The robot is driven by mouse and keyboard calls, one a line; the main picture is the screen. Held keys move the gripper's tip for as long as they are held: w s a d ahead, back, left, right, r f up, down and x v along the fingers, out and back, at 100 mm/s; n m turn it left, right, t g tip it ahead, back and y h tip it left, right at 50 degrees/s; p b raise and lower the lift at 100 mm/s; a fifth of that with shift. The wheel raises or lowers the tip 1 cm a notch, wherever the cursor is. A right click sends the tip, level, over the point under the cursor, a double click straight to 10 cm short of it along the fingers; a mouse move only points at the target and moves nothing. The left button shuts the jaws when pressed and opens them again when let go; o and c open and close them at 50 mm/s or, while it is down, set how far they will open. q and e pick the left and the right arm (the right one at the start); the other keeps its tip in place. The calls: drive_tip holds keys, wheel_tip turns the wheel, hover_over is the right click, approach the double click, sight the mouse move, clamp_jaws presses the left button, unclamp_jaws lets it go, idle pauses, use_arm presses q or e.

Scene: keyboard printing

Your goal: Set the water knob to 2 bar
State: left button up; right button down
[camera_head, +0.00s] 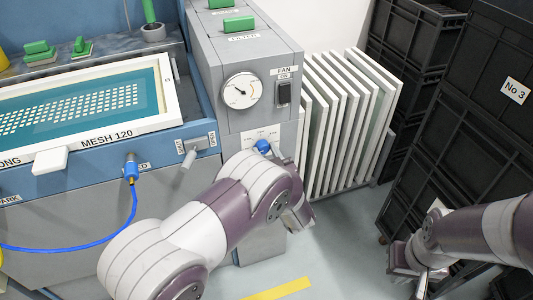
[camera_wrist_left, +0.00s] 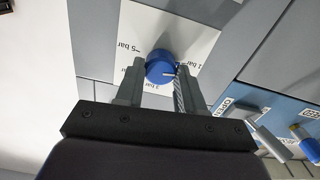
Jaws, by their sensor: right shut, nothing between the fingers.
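The blue water knob (camera_head: 263,146) sits on a white dial plate on the front of the grey control box. In the left wrist view the knob (camera_wrist_left: 160,67) has a white pointer line turned to the right, towards the finger and roughly near the 1 bar mark. The plate (camera_wrist_left: 190,35) shows 5 bar at left, 1 bar at right and 3 bar below; the 2 bar mark is hidden. My left gripper (camera_wrist_left: 158,82) has one finger on each side of the knob, close against it. My right gripper (camera_head: 422,277) is shut and empty, low at the right.
A round gauge (camera_head: 241,90) and a black fan switch (camera_head: 283,93) are above the knob. White screen frames (camera_head: 345,110) stand at right of the box. Black crates (camera_head: 465,125) fill the right side. A screen press with a blue hose (camera_head: 134,205) is at left.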

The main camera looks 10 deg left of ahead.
use_arm(q)
drive_tip(key=shift+r+m+p, duration=0.2)
drive_tip(key=shift+m+p, duration=0.8)
drive_tip(key=shift+p, duration=0.1)
drive_tip(key=shift+m+p, duration=1.1)
drive_tip(key=shift+m, duration=0.1)
drive_tip(key=m+p, duration=0.2)
drive_tip(key=m, duration=0.1)
drive_tip(key=shift+f, duration=0.1)
drive_tip(key=shift+d+f+m+p, duration=0.1)
drive_tip(key=shift+m+p, duration=0.45)
drive_tip(key=shift+m, duration=0.65)
drive_tip(key=o, duration=1.1)
drive_tip(key=shift+c, duration=0.2)
